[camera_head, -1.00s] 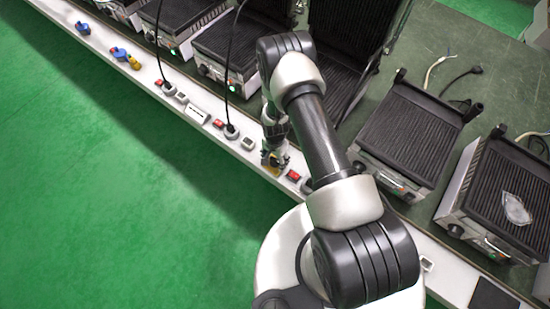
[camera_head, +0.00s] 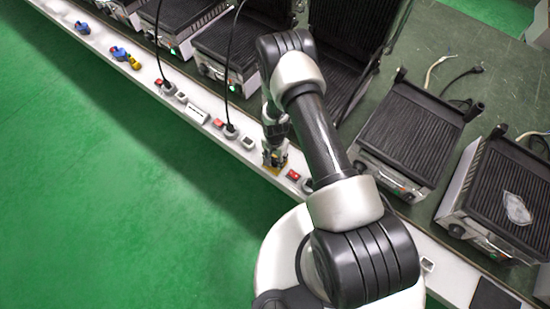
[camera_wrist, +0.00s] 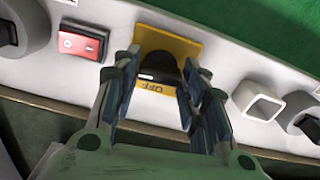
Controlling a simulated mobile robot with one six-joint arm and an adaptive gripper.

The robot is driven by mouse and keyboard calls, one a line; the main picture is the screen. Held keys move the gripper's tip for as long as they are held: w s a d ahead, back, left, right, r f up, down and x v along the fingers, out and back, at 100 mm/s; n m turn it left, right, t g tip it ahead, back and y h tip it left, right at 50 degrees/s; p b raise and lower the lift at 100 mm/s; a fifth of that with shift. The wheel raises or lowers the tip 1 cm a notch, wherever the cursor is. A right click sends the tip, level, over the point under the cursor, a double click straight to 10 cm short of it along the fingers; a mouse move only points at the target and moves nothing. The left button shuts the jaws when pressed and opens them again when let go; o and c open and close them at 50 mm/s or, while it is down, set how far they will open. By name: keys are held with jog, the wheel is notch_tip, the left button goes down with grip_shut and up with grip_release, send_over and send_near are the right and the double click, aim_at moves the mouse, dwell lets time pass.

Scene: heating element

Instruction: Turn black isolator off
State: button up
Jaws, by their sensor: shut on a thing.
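The black isolator knob (camera_wrist: 159,68) sits on a yellow plate (camera_wrist: 180,46) on the white panel strip in the wrist view. The word OFF shows upside down on the plate's near edge, below the knob. My gripper (camera_wrist: 166,72) has one finger on each side of the knob and is shut on it. The fingers cover parts of the knob's sides and the plate. In the head view my gripper (camera_head: 275,153) is down at the strip, with a bit of yellow plate (camera_head: 270,171) showing beside it.
A red switch (camera_wrist: 82,43) is left of the knob and a white square socket (camera_wrist: 258,101) is right of it. Black cables plug into the strip (camera_head: 231,131). Grills (camera_head: 413,132) stand on the bench behind. Green floor in front is clear.

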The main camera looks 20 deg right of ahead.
aim_at(275, 160)
jog(key=n+b, duration=0.1)
jog(key=n, duration=0.3)
jog(key=shift+f+b, duration=0.1)
jog(key=shift+b, duration=0.3)
jog(key=n+b, duration=0.1)
jog(key=n, duration=0.3)
jog(key=shift+n, duration=0.4)
jog(key=n+b, duration=0.1)
jog(key=n, duration=0.3)
jog(key=shift+n+b, duration=0.65)
jog(key=shift+n, duration=1.35)
jog(key=o, duration=1.1)
jog(key=shift+c, duration=0.2)
notch_tip(275, 160, up, 12)
